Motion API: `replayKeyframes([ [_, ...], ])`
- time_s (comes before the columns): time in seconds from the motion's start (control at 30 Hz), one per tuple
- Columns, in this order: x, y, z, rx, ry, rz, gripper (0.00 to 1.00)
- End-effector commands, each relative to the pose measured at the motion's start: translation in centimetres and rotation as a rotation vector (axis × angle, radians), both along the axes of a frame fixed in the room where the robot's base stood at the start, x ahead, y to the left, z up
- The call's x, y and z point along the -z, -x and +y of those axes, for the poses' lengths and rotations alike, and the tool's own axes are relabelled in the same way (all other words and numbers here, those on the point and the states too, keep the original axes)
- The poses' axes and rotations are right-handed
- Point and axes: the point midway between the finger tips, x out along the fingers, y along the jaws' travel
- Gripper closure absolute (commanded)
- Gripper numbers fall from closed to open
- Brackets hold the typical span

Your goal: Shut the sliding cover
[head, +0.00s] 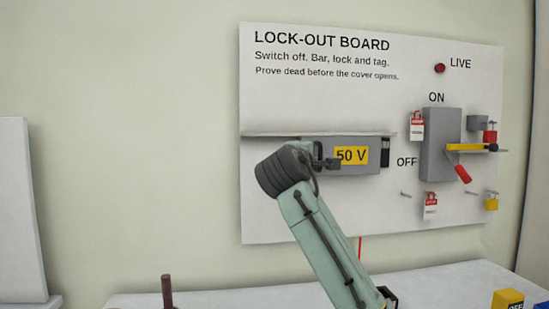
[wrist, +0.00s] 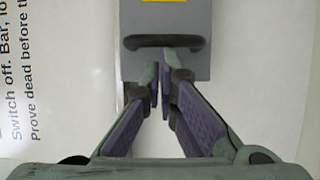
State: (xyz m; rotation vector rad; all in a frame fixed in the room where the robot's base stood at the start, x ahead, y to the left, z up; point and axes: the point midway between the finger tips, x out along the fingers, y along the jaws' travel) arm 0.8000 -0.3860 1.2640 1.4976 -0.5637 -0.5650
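The sliding cover (head: 348,169) is a grey panel with a yellow "50 V" label on the lock-out board. A dark opening (head: 385,152) shows at its right end. In the wrist view the grey cover (wrist: 190,68) carries a dark bar handle (wrist: 165,40) across its near end. My gripper (wrist: 160,72) has its two fingers drawn together, with only a thin gap and nothing visible between them. The fingertips lie at the left end of the cover, close to the handle; I cannot tell whether they touch it. In the head view my wrist hides the cover's left end and most of my gripper (head: 330,163).
A rail (head: 260,134) runs above the cover. To its right, a grey switch box (head: 438,140) has a red handle (head: 463,173) and a yellow bar (head: 465,147). Padlocks and tags hang around it. A white bench (head: 440,282) lies below, with a yellow-and-blue block (head: 508,300).

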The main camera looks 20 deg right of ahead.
Motion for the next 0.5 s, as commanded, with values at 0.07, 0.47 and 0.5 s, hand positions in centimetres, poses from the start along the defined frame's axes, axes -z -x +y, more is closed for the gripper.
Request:
replayKeyframes([
  [0.07, -0.2, 0.6, -2.0, 0.004, -0.004, 0.000, 1.00],
  [0.47, -0.1, 1.8, -6.3, 0.002, 0.002, -0.001, 1.00],
  [0.5, -0.1, 1.9, -6.4, 0.002, 0.002, -0.001, 1.00],
])
